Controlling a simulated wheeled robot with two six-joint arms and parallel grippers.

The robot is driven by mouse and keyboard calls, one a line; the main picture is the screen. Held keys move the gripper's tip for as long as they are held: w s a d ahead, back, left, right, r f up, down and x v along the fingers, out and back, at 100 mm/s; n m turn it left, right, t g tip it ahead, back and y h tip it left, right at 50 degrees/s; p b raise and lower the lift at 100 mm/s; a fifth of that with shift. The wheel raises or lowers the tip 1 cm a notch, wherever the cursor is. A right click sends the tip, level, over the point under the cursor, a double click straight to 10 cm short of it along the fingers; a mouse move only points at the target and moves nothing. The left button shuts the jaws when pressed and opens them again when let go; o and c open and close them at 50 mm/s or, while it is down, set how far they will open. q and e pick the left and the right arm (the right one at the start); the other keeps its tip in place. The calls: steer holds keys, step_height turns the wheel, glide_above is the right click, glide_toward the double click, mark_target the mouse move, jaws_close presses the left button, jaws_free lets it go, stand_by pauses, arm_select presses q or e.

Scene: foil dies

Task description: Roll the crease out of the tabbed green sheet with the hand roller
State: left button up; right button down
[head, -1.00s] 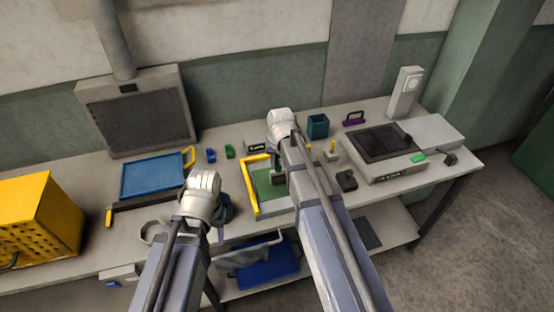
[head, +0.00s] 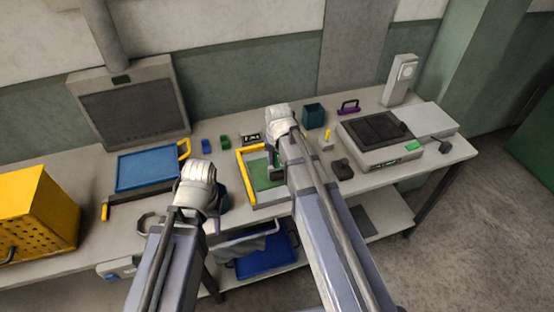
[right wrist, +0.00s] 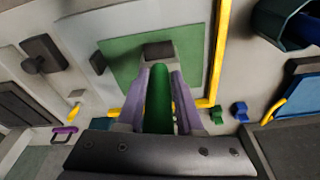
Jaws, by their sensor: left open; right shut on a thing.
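The green sheet (head: 262,176) lies flat in a light tray edged by a yellow square (head: 245,180) on the bench. It shows in the right wrist view (right wrist: 120,58), partly covered by my right gripper. My right gripper (right wrist: 160,88) is over the sheet, its purple fingers shut on the green handle (right wrist: 158,105) of the hand roller. A dark block (right wrist: 158,50) shows beyond the fingertips over the sheet. I cannot tell whether the roller touches the sheet, nor see the crease or tab clearly. My left gripper (head: 217,222) is open left of the tray, mostly hidden by its wrist.
A blue tray (head: 147,169) and yellow crate (head: 35,210) stand to the left. A teal bin (head: 313,116), purple handle (head: 349,106), dark object (head: 342,168) and black-topped machine (head: 376,132) stand to the right. Small blue (head: 206,146) and green blocks (head: 225,141) lie behind.

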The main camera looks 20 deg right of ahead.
steer(key=shift+w, duration=1.3)
steer(key=w, duration=0.6)
steer(key=shift+a, duration=0.15)
steer(key=shift+r, duration=0.1)
step_height(320, 180, up, 8)
steer(key=p, duration=0.8)
steer(key=shift+s, duration=0.1)
